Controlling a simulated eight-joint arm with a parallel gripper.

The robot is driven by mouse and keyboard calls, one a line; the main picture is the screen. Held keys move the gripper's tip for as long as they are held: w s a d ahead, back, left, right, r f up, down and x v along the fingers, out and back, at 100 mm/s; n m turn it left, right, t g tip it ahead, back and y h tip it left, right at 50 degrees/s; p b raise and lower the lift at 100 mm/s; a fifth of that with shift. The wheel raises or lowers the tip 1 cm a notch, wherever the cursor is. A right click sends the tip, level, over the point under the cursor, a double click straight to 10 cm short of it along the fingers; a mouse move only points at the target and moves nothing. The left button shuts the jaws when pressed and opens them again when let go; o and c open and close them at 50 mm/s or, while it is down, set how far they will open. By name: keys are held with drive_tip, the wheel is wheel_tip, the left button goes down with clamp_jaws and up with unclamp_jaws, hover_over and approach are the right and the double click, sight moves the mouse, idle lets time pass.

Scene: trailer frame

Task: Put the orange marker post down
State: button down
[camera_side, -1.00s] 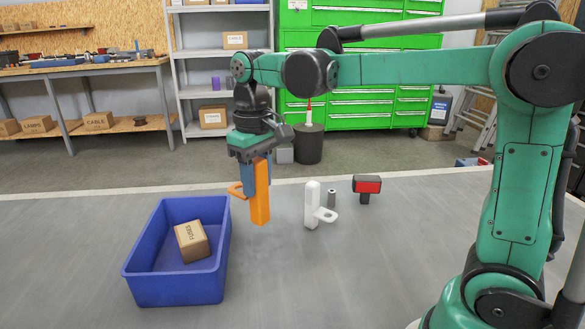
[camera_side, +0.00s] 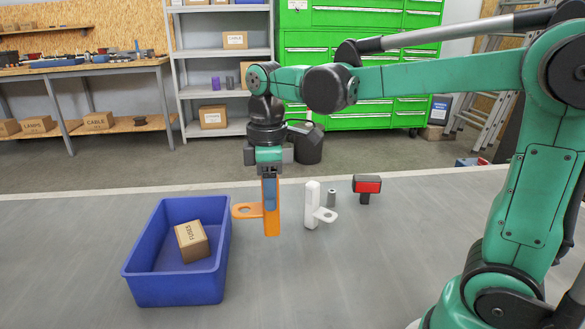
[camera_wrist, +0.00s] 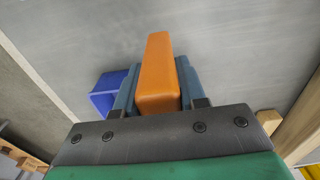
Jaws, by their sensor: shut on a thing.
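The orange marker post (camera_side: 272,226) hangs upright from my gripper (camera_side: 270,188), with its flat ringed tab (camera_side: 247,211) pointing left. My gripper's blue-grey fingers are shut on its upper part. The post's lower end is over the grey table between the blue bin and the white post; I cannot tell whether it touches the surface. In the wrist view the orange post (camera_wrist: 158,75) sits between both fingers, and its tab is hidden.
A blue bin (camera_side: 175,291) holding a FUSES box (camera_side: 192,242) stands to the left. The table front is clear.

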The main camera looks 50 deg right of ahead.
wheel_tip(320, 180, down, 10)
drive_tip(key=shift+f, duration=0.25)
drive_tip(key=shift+f, duration=0.15)
idle(0.3)
drive_tip(key=c, duration=0.5)
unclamp_jaws()
wheel_tip(320, 180, up, 12)
drive_tip(key=shift+r, duration=0.1)
drive_tip(key=shift+s+m+t, duration=0.5)
drive_tip(key=shift+s+m, duration=0.05)
drive_tip(key=shift+m, duration=0.15)
drive_tip(key=s+f+m+t, duration=0.1)
drive_tip(key=m, duration=0.1)
drive_tip(key=s+f+m+t, duration=0.1)
drive_tip(key=m+t, duration=0.1)
drive_tip(key=s+f+m+t, duration=0.1)
drive_tip(key=m+t, duration=0.1)
drive_tip(key=shift+s+a+f, duration=0.1)
drive_tip(key=shift+s+f, duration=0.1)
drive_tip(key=shift+s, duration=0.1)
drive_tip(key=shift+o, duration=0.4)
drive_tip(key=shift+s+f+m+t, duration=0.25)
drive_tip(key=shift+f+m+t, duration=0.3)
drive_tip(key=shift+m, duration=0.25)
